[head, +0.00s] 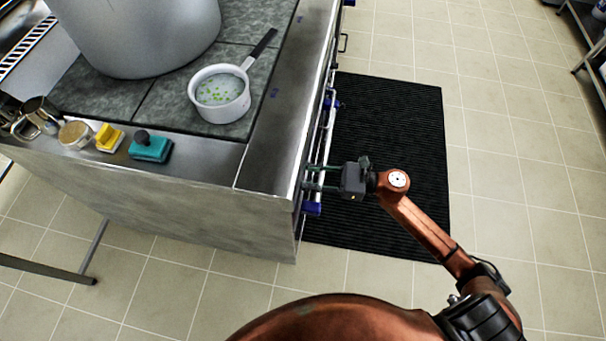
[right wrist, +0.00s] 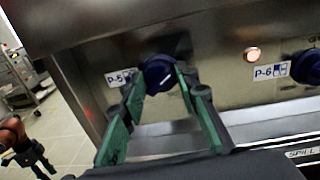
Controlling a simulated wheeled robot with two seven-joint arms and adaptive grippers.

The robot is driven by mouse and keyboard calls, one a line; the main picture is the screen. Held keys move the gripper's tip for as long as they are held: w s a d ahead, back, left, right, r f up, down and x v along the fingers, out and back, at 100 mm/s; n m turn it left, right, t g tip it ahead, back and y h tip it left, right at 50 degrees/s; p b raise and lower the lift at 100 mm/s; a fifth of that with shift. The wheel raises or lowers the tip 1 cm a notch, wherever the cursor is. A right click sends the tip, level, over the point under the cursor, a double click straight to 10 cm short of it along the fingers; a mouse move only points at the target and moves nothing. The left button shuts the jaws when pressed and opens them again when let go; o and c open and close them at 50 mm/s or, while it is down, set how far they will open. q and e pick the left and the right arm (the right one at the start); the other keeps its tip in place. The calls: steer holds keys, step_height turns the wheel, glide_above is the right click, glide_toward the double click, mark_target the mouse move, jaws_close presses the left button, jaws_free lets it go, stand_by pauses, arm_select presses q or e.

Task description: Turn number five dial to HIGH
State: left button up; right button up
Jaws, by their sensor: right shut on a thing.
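The number five dial (right wrist: 159,73) is a dark blue round knob with a white mark, beside the P-5 label (right wrist: 119,78) in the right wrist view. My right gripper (right wrist: 168,84) has its green fingers on either side of the knob and is shut on it. In the head view my right gripper (head: 312,178) reaches the front panel of the stove (head: 268,120); the dial is hidden there by the stove edge and gripper.
A blue P-6 dial (right wrist: 306,66) sits to the right, with a lit red indicator (right wrist: 252,55) between the dials. A white saucepan (head: 219,95) and large pot (head: 140,35) stand on the stove. A black mat (head: 400,130) lies on the floor.

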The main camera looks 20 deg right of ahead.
arm_select(q)
steer(key=s+a+f+p, duration=0.3)
steer(key=s+f+p, duration=0.25)
steer(key=f, duration=0.55)
steer(key=s+a+f+m+p, duration=0.1)
steer(key=s+f+p, duration=0.2)
steer(key=s, duration=0.5)
steer(key=s+a+f+p, duration=0.1)
steer(key=s+f+p, duration=0.15)
steer(key=s, duration=0.45)
steer(key=w+r+p, duration=0.4)
steer(key=r+p, duration=0.4)
steer(key=shift+d+r+t+y, duration=0.15)
steer(key=shift+d+t+y, duration=0.1)
steer(key=shift+t+y, duration=0.05)
arm_select(e)
steer(key=shift+s+f+m+t+h, duration=0.1)
steer(key=shift+m+t+h, duration=0.2)
steer(key=shift+m, duration=5.45)
steer(key=shift+f+m+t+h, duration=0.1)
steer(key=shift+m+t, duration=0.35)
steer(key=shift+m, duration=5.35)
steer(key=shift+s+m+t+h, duration=0.1)
steer(key=shift+m+t+h, duration=0.2)
steer(key=shift+m, duration=5.45)
arm_select(q)
steer(key=shift+p, duration=0.3)
